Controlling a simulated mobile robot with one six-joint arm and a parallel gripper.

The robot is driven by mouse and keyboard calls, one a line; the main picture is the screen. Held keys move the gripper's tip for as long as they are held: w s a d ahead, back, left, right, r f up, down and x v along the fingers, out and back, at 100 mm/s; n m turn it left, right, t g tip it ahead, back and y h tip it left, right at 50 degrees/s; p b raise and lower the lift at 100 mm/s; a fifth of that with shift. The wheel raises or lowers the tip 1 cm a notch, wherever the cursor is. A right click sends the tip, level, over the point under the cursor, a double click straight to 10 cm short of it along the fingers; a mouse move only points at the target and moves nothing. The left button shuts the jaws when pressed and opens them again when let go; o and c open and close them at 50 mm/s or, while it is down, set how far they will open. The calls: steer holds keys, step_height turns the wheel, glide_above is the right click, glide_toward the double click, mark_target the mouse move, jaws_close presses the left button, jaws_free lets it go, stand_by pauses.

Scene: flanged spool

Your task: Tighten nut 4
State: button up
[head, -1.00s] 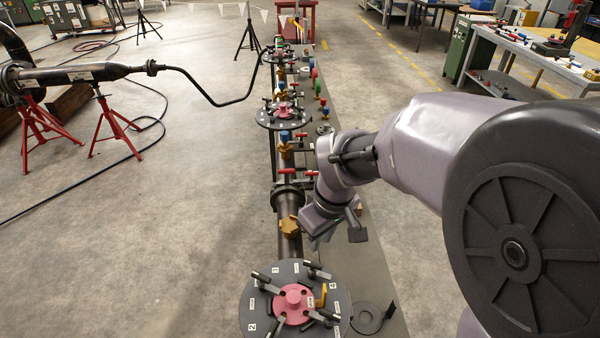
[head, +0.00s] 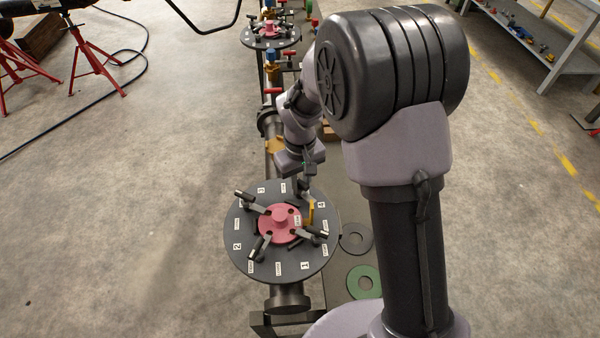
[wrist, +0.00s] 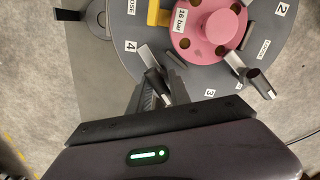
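The dark round flange (head: 237,262) carries number labels, a pink hub (head: 281,222) and several grey lever-like pieces. The number 4 label (head: 321,205) is at its right, and it also shows in the wrist view (wrist: 131,46). My gripper (head: 305,184) is low over the far right rim, near the 4. In the wrist view my gripper's dark ribbed fingers (wrist: 162,88) lie on either side of a grey lever (wrist: 148,58) between the 4 and 3 labels. I cannot tell whether they touch or grip it. The nut itself is not clearly visible.
Another lever (wrist: 250,75) lies between the 3 and 2 labels. A second flange (head: 270,36) is farther along the pipe.

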mark_target(300, 180)
steer(key=m+b, duration=0.2)
steer(key=m, duration=0.4)
steer(key=shift+f, duration=0.15)
steer(key=m+b, duration=0.1)
steer(key=m, duration=0.2)
steer(key=shift+m+b, duration=0.4)
steer(key=m+b, duration=0.1)
steer(key=m, duration=0.3)
steer(key=shift+r+n+p, duration=0.45)
steer(key=shift+n+p, duration=0.35)
steer(key=shift+n, duration=0.7)
step_height(300, 180, up, 6)
steer(key=p, duration=0.5)
steer(key=shift+r, duration=0.25)
